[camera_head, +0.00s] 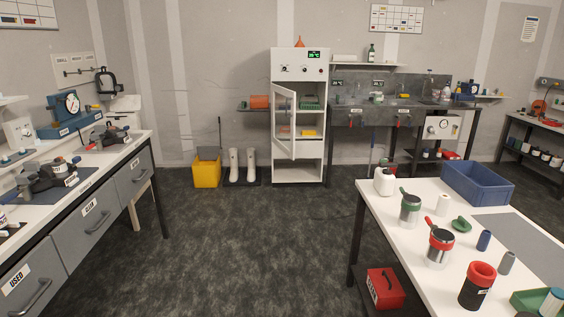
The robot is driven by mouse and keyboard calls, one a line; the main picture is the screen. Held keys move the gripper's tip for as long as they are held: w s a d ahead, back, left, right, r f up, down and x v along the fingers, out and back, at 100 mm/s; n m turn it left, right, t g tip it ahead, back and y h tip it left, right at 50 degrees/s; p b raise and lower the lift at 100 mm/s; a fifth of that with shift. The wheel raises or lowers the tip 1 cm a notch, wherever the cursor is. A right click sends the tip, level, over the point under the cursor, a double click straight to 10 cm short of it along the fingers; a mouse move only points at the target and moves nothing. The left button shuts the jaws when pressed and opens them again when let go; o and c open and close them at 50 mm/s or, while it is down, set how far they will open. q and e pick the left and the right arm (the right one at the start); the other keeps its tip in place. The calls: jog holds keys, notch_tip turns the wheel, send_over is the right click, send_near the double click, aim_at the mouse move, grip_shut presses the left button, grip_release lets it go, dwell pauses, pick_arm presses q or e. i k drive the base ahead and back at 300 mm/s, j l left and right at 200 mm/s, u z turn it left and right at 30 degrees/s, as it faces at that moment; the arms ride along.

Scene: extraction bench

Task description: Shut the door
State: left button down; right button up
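The door (284,122) belongs to a tall white cabinet (299,176) with a lit green display, standing against the back wall. The door has a white frame and a see-through pane. It stands open, hinged at the cabinet's left side, with its free edge swung out towards me. Shelves with a green tray (310,102) and a yellow item (308,133) show through the opening to its right. Neither of my grippers is in view.
A yellow bin (207,170) and white boots (242,164) stand left of the cabinet. A drawer bench (93,214) runs along the left, and a white table (400,243) with cups and a blue crate (477,184) fills the right. The dark floor (248,245) between is clear.

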aim_at(291, 95)
jog(key=i+j+u, duration=0.1)
jog(key=i, duration=0.9)
jog(key=i+j, duration=0.1)
jog(key=i, duration=0.9)
jog(key=i+j, duration=0.1)
jog(key=i, duration=1.9)
